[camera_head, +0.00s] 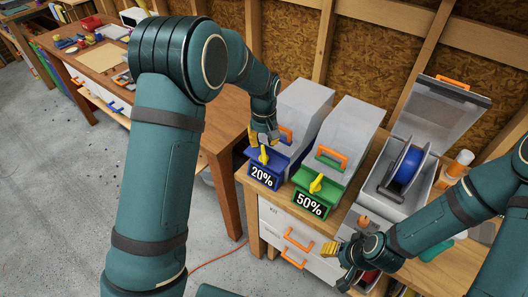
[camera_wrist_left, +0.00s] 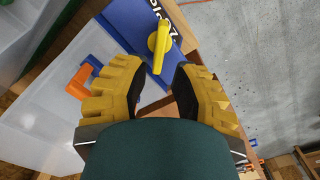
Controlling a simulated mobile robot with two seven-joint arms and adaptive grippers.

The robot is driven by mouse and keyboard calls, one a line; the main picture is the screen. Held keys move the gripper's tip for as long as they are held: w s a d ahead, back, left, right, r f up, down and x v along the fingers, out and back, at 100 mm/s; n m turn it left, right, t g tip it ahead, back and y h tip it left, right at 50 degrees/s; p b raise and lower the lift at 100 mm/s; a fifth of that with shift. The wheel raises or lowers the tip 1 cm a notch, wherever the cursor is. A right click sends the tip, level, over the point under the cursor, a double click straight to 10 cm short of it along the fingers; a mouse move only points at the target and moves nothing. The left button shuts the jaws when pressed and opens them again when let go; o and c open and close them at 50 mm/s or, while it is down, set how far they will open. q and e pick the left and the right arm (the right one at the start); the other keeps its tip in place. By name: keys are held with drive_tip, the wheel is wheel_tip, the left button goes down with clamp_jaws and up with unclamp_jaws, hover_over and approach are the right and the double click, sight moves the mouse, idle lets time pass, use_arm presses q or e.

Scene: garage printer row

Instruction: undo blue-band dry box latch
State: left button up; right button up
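The blue-band dry box (camera_head: 297,108) stands on the workbench with a blue front band (camera_head: 268,174) marked 20%. Its yellow latch (camera_head: 264,155) stands roughly upright on the band. In the left wrist view the latch (camera_wrist_left: 158,45) lies just beyond the gap between my fingertips, and the blue band (camera_wrist_left: 125,22) is behind it. My left gripper (camera_head: 263,138) is open at the front of this box; the wrist view shows its spread yellow fingers (camera_wrist_left: 158,72) with nothing between them. My right gripper (camera_head: 335,262) is low in front of the bench drawers; its opening is unclear.
A green-band dry box (camera_head: 350,128) marked 50%, with its own yellow latch (camera_head: 316,184), stands just to the right. Farther right, an open box (camera_head: 396,204) holds a blue spool (camera_head: 408,165). An orange handle (camera_wrist_left: 80,82) is near my left fingers.

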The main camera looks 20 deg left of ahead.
sight(264, 152)
use_arm(q)
wheel_tip(264, 152, down, 6)
drive_tip(key=shift+r, duration=0.15)
drive_tip(key=shift+o, duration=0.3)
clamp_jaws()
